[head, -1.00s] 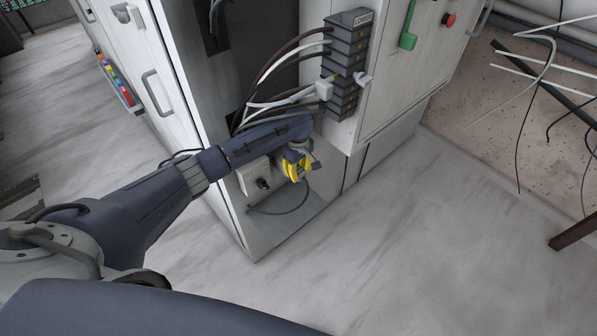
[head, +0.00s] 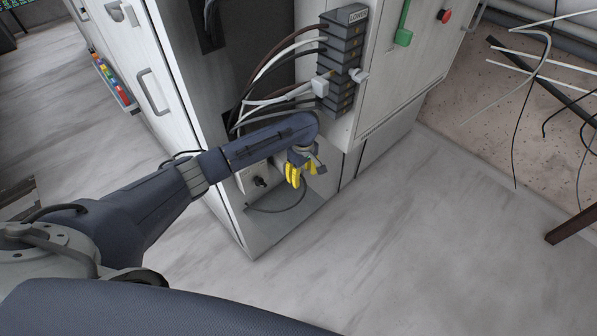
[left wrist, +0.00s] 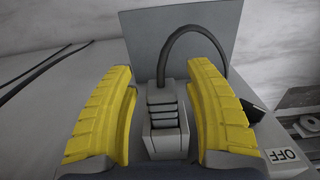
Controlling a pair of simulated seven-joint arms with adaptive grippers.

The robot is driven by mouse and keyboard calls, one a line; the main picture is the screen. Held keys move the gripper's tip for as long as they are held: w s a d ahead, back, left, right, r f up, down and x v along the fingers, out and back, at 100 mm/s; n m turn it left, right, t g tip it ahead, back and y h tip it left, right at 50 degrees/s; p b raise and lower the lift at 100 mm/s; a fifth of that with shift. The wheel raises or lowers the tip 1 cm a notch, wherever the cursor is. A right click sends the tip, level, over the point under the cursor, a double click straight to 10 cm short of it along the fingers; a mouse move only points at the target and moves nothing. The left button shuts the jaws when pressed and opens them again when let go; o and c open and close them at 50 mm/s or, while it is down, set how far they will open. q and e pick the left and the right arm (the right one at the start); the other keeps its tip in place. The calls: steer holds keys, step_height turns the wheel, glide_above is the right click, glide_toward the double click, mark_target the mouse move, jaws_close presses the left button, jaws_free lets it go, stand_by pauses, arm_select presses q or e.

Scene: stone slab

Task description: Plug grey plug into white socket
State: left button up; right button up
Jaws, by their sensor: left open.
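My left gripper (head: 298,182), with yellow fingers, is low at the cabinet's open lower bay in the head view. In the left wrist view its two fingers (left wrist: 160,125) are open on either side of the grey plug (left wrist: 164,110). The plug has a ribbed body and a dark cable leaving its far end. In the head view the arm and fingers hide the plug. I cannot tell which part is the white socket. My right gripper is not in view.
A dark grey terminal stack (head: 342,62) with several cables and a white connector (head: 320,87) is above the gripper. A box with a black fitting (head: 259,182) sits left of it. A cable (head: 275,210) lies on the bay floor.

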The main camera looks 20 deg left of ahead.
arm_select(q)
steer(key=s+d, duration=0.3)
steer(key=d, duration=0.2)
steer(key=shift+d, duration=0.4)
stand_by(0.5)
steer(key=shift+w+a, duration=0.8)
steer(key=shift+a, duration=0.7)
steer(key=shift+w+a, duration=0.75)
steer(key=shift+a, duration=0.7)
steer(key=shift+w+a, duration=0.8)
steer(key=shift+a, duration=0.7)
